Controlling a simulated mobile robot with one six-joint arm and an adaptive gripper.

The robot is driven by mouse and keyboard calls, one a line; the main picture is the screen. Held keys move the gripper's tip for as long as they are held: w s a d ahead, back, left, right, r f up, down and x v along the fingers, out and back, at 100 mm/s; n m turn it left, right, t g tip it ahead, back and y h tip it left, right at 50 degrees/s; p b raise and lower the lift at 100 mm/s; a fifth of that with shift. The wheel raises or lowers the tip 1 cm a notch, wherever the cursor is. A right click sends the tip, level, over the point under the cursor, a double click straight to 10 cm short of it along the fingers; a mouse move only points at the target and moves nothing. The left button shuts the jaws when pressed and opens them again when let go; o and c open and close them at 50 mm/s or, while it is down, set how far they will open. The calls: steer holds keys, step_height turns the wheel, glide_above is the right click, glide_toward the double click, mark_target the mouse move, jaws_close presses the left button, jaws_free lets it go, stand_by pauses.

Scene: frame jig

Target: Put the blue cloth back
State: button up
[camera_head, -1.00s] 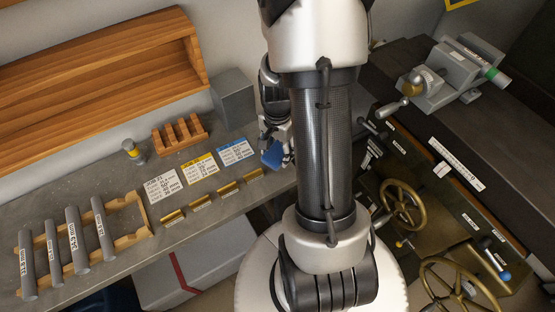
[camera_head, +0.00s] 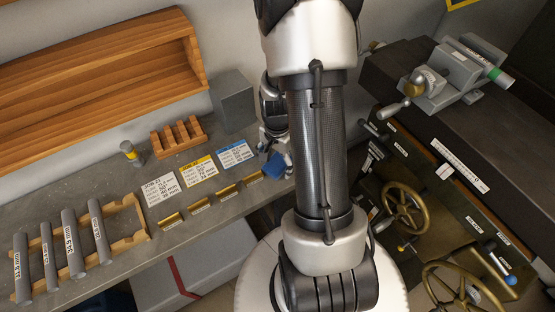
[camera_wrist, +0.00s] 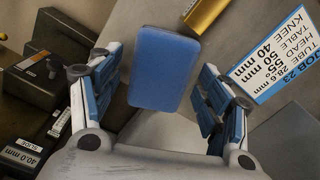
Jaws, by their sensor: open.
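The blue cloth (camera_wrist: 163,70) shows as a flat rounded block between my fingers in the wrist view, with gaps on both sides. In the head view the cloth (camera_head: 275,166) is at the right end of the grey bench (camera_head: 215,222), close to its front edge and beyond the row of brass pieces. My gripper (camera_wrist: 160,100) is open around the cloth. In the head view my gripper (camera_head: 276,143) is just above it and partly hidden by my arm. Whether the cloth rests fully on the bench is hard to tell.
Job cards (camera_head: 197,171) and brass pieces (camera_head: 199,205) lie left of the cloth. A grey block (camera_head: 233,101) stands behind. A wooden rack (camera_head: 131,239) holds several grey bars at far left. A machine with handwheels (camera_head: 404,209) and a vise (camera_head: 445,75) is at right.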

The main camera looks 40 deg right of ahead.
mark_target(277, 162)
steer(key=shift+r, duration=0.1)
step_height(277, 162, up, 12)
steer(key=p, duration=0.4)
steer(key=a+r+n+t, duration=0.2)
steer(key=a+r+n, duration=0.5)
steer(key=a+r, duration=0.4)
steer(key=s+a+r+n+t, duration=0.2)
steer(key=s+a+r+n, duration=0.7)
steer(key=shift+s+a+t, duration=0.15)
steer(key=shift+t, duration=0.15)
